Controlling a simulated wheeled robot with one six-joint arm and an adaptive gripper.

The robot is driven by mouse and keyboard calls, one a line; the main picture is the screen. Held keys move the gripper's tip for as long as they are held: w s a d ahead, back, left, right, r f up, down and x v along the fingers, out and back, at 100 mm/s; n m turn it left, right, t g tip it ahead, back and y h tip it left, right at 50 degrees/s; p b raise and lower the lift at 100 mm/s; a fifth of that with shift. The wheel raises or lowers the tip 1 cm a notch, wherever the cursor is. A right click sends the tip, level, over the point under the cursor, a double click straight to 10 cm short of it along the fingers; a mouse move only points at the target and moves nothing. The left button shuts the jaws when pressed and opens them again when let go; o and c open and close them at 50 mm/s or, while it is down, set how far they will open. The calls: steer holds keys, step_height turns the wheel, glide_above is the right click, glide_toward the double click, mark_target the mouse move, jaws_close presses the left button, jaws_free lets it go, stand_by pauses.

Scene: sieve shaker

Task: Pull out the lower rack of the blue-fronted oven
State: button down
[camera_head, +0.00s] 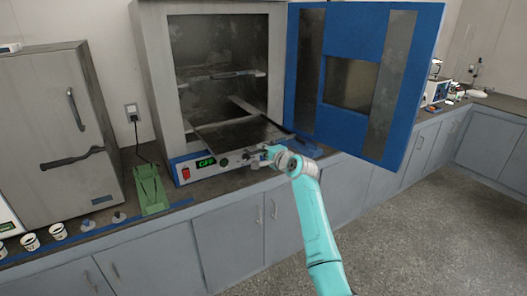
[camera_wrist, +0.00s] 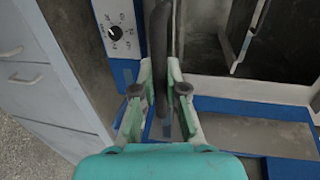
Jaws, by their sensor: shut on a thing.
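The blue-fronted oven (camera_head: 150,60) stands on the counter with its blue door (camera_head: 305,60) swung wide open to the right. Its lower rack (camera_head: 235,134), a dark flat shelf, lies low in the chamber, with its front edge at the oven opening above the control panel. My gripper (camera_head: 268,152) is at the front of this rack, right of the green display. In the wrist view my gripper (camera_wrist: 162,75) is shut on a dark bar (camera_wrist: 159,35) running between the fingers, which appears to be the rack's front edge. The fingers hide part of it.
An upper rack (camera_head: 222,75) sits higher in the chamber. A green holder (camera_head: 150,190) stands left of the oven, beside a grey cabinet (camera_head: 60,130). Small cups (camera_head: 30,242) stand at the counter's left. The floor (camera_head: 420,230) to the right is clear.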

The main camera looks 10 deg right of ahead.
steer(key=c, duration=1.2)
jaws_free()
steer(key=v, duration=1.2)
